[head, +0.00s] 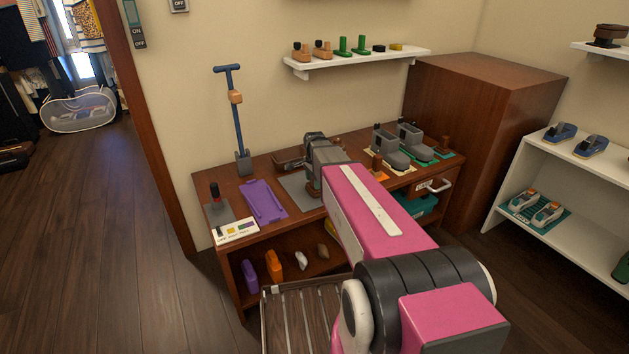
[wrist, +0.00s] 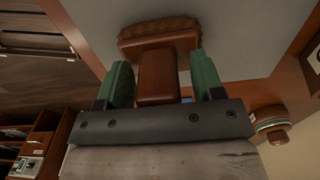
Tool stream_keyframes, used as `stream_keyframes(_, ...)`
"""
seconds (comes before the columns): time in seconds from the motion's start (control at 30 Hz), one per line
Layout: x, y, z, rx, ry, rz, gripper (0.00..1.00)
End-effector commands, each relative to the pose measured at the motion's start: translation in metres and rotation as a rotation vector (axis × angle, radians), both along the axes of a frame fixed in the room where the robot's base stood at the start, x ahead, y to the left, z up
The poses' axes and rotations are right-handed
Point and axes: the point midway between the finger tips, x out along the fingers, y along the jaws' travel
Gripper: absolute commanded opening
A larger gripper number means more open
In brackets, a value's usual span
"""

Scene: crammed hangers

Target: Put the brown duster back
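In the wrist view, the brown duster (wrist: 160,75) has its block-shaped handle between the two green fingers of my gripper (wrist: 162,78). Its wider head with a ribbed brown edge lies beyond the fingertips, against a grey surface. A narrow gap seems to show by the right finger, so I cannot tell whether the fingers press on the handle. In the head view, my gripper (head: 313,182) points down over a grey mat (head: 300,188) on the brown workbench (head: 222,187). Whether the duster rests on the mat or is just above it is unclear.
A purple tray (head: 264,201) and a blue-handled stand tool (head: 238,125) are left of my gripper. Grey tape-dispenser-like items (head: 388,150) stand to the right. A wall shelf (head: 355,62) holds small brown and green pieces. A brown cabinet (head: 480,130) and white shelving (head: 560,170) bound the right side.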

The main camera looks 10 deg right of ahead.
Motion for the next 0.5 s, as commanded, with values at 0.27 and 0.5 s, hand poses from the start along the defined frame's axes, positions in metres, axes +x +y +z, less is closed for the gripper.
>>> stream_keyframes(0.27,0.000,0.000,0.001,0.000,0.000,0.000,0.61)
stream_keyframes(0.5,0.000,0.001,0.033,0.000,-0.003,0.000,0.61)
